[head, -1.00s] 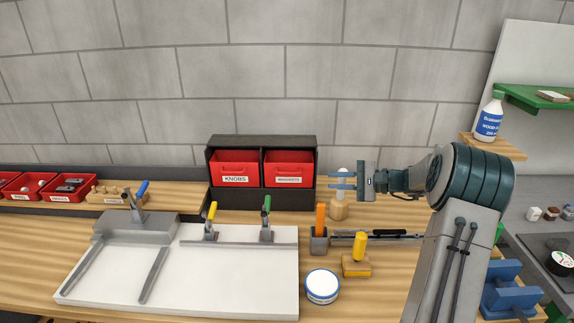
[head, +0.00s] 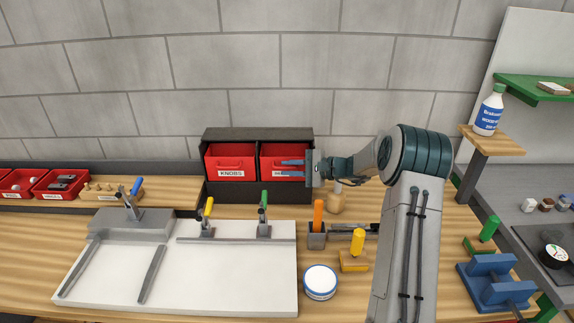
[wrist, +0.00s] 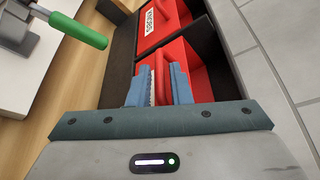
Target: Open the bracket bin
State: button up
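The bracket bin (head: 272,152) is the right one of two red bins in the dark cabinet (head: 258,133). It sits in its slot, and my fingers cover most of its label in the head view. My gripper (head: 292,168) is in front of this bin, reaching in from the right. In the wrist view, the bracket bin (wrist: 202,82) shows its red handle (wrist: 159,78) between the two blue fingers of my gripper (wrist: 160,88). The fingers stand apart with the handle between them; I cannot tell whether they touch it.
The knobs bin (head: 231,160) is shut on the left. Toggle clamps with green (head: 264,198) and yellow (head: 208,207) handles stand on the white board (head: 220,270) in front. An orange-handled tool (head: 318,213) and a round tub (head: 320,282) stand below my arm.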

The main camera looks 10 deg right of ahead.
jog(key=shift+w+a+f, duration=0.15)
jog(key=shift+w+a, duration=0.15)
jog(key=shift+a, duration=0.2)
grip_shut()
